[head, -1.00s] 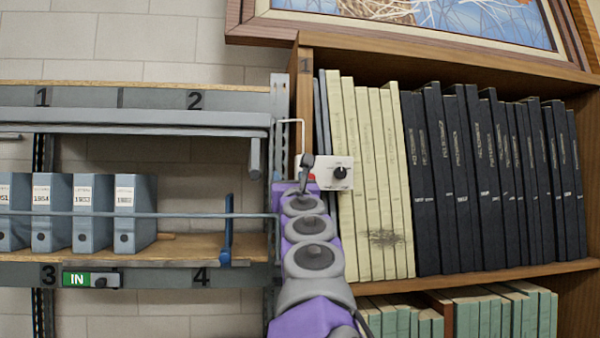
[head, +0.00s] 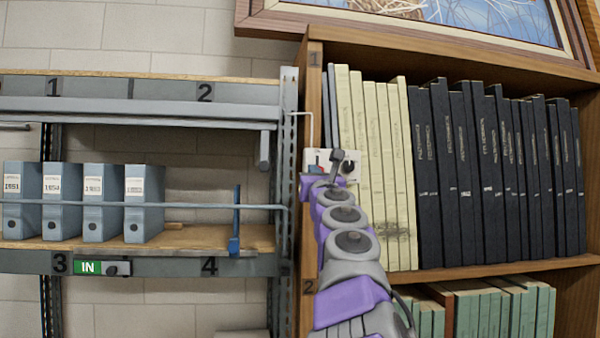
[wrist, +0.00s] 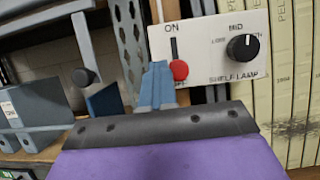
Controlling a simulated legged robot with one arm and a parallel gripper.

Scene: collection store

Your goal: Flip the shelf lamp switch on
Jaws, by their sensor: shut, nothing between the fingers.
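The shelf lamp box (head: 320,156) is a small white panel at the bookcase's left upright. In the wrist view the panel (wrist: 203,32) has a vertical slot marked ON at the top, and its red switch knob (wrist: 180,70) sits at the lower end. A black dial (wrist: 242,48) is to its right, above the words SHELF LAMP. My gripper (wrist: 156,66) is shut and empty, just left of the red knob; contact cannot be told. The fingers partly hide the OFF mark. In the head view my gripper (head: 337,157) overlaps the box.
Cream volumes (head: 375,170) and dark volumes (head: 490,180) fill the shelf to the right. A grey metal rack (head: 290,150) with blue binders (head: 102,205) stands to the left. A blue divider (head: 235,225) and a green IN sign (head: 88,267) are on the rack.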

